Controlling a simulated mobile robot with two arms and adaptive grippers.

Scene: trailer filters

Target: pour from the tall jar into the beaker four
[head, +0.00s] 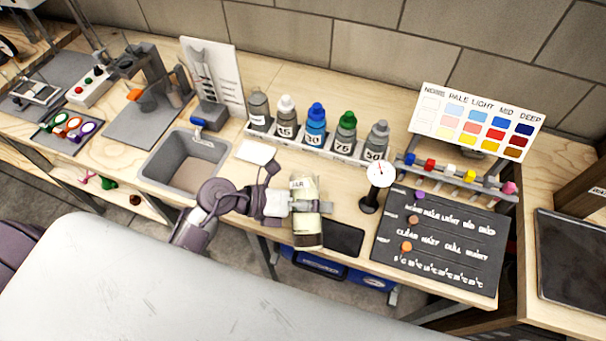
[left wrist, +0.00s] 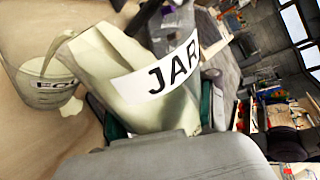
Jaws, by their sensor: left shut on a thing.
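The tall jar (head: 303,187) is cream with a white JAR label, above the front part of the bench. My left gripper (head: 302,207) is shut around it. In the left wrist view, the jar (left wrist: 125,75) is tilted, its mouth end towards a small pale beaker (left wrist: 45,88). The beaker's dark lettering is partly readable and seems to start with FO. A pale patch shows beside the beaker; I cannot tell whether it is liquid. The beaker cannot be clearly made out in the head view. My right gripper is not in view.
Several numbered bottles (head: 316,125) stand in a rack behind the jar. A grey basin (head: 186,162) is to the left. A round dial gauge (head: 380,175) and a black lettered board (head: 440,240) are to the right. A dark flat pad (head: 343,238) lies near the front edge.

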